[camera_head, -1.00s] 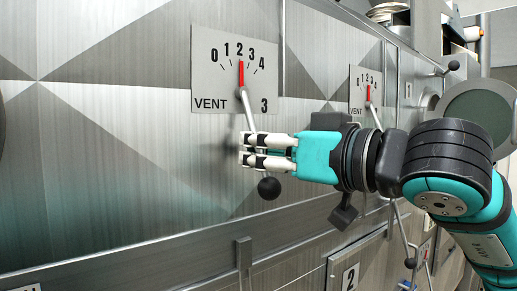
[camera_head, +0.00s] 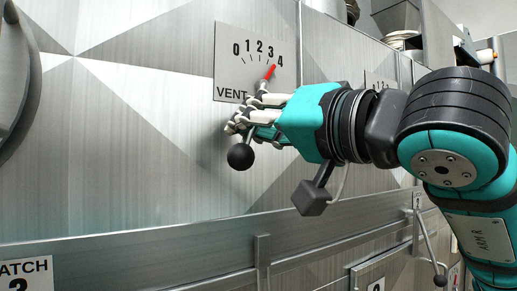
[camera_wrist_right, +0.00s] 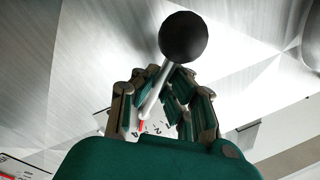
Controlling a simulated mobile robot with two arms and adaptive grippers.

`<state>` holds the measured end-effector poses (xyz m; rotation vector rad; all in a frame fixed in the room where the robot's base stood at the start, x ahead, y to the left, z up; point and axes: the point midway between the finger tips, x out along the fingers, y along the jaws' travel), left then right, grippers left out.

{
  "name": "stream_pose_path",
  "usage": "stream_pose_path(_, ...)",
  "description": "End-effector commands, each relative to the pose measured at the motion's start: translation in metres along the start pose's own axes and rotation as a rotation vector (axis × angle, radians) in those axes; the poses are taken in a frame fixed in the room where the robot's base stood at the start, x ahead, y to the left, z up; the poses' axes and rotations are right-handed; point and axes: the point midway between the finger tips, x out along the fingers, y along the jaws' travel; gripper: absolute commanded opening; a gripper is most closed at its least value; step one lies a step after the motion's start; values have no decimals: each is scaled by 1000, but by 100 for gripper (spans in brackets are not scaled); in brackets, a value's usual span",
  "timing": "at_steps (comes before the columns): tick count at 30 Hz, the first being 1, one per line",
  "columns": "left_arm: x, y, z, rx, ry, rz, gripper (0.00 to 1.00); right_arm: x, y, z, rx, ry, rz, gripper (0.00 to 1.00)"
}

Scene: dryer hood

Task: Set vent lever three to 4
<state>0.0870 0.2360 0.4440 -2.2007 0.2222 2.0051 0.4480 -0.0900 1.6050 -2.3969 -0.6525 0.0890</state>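The vent dial plate (camera_head: 226,72) is on the metal wall in the head view, marked 0 to 4. Its red pointer (camera_head: 273,72) leans right, between 3 and 4 and nearer the 4. The plate's lower right is hidden by my gripper. The lever's black ball (camera_head: 240,157) hangs below left; it also shows in the wrist view (camera_wrist_right: 183,37). My right gripper (camera_head: 238,124) is at the lever, its fingers shut around the shaft (camera_wrist_right: 154,92) below the ball in the wrist view. Finger contact is partly hidden. My left gripper is not in view.
A second vent dial (camera_head: 376,80) is to the right, mostly behind my right arm. A horizontal rail (camera_head: 150,244) with an upright bracket (camera_head: 262,256) runs below. Another lever with a black ball (camera_head: 440,280) is at the lower right.

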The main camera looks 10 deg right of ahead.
Motion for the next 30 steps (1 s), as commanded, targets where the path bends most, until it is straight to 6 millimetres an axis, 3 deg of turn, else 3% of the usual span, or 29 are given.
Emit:
stream_pose_path(8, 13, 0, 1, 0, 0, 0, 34, 1, -7, 1, 108, 20, 1, 0)
stream_pose_path(24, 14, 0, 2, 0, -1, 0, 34, 2, -10, -1, 136, 25, 1, 0)
stream_pose_path(30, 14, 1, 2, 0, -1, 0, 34, 2, -10, 0, 134, 24, 0, 28)
